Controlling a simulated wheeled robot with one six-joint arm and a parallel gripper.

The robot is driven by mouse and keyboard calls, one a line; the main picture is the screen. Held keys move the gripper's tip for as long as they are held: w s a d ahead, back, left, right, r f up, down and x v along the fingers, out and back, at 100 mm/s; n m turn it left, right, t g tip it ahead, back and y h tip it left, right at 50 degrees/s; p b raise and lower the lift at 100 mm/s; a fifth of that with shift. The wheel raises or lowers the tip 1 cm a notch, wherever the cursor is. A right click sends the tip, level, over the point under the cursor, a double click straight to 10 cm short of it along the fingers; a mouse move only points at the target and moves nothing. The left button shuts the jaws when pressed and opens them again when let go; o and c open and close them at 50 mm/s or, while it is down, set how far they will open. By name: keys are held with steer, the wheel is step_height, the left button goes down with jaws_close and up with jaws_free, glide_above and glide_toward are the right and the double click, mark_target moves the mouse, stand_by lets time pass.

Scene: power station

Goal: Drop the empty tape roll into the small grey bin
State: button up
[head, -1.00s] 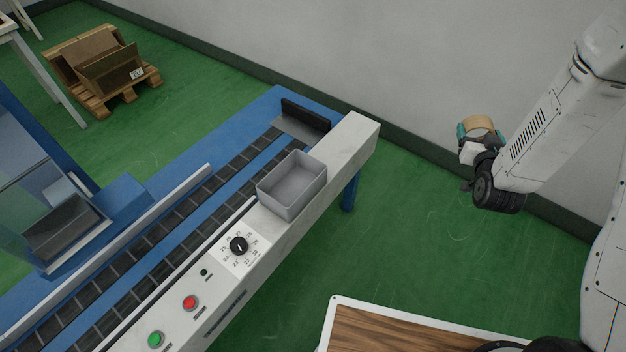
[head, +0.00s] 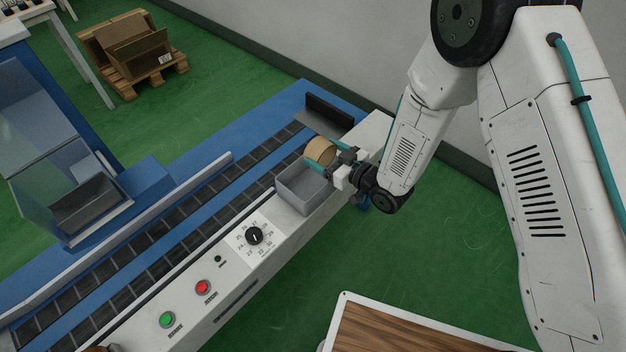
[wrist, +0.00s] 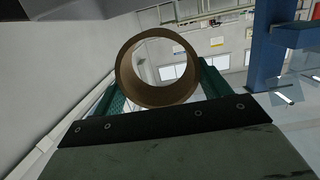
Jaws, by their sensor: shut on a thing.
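The empty tape roll (head: 321,151) is a tan cardboard ring. My gripper (head: 329,158) is shut on it and holds it above the far end of the small grey bin. In the wrist view the roll (wrist: 122,82) sits between the teal fingers (wrist: 160,90), with its open hole facing the camera. The small grey bin (head: 303,196) is an open rectangular box on the white edge of the conveyor machine. The gripper hides part of its far right side. The bin's visible inside looks empty.
The bin stands on the white control ledge (head: 234,275), near a black dial (head: 254,236), a red button (head: 203,287) and a green button (head: 167,319). The roller conveyor (head: 190,205) runs beside it. A wooden-topped table (head: 400,335) is at the bottom right.

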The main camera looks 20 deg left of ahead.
steer(key=shift+s+a+f, duration=0.15)
steer(key=shift+s+a, duration=0.05)
steer(key=shift+a, duration=0.05)
steer(key=shift+f, duration=2.9)
steer(key=o, duration=1)
steer(key=v, duration=0.8)
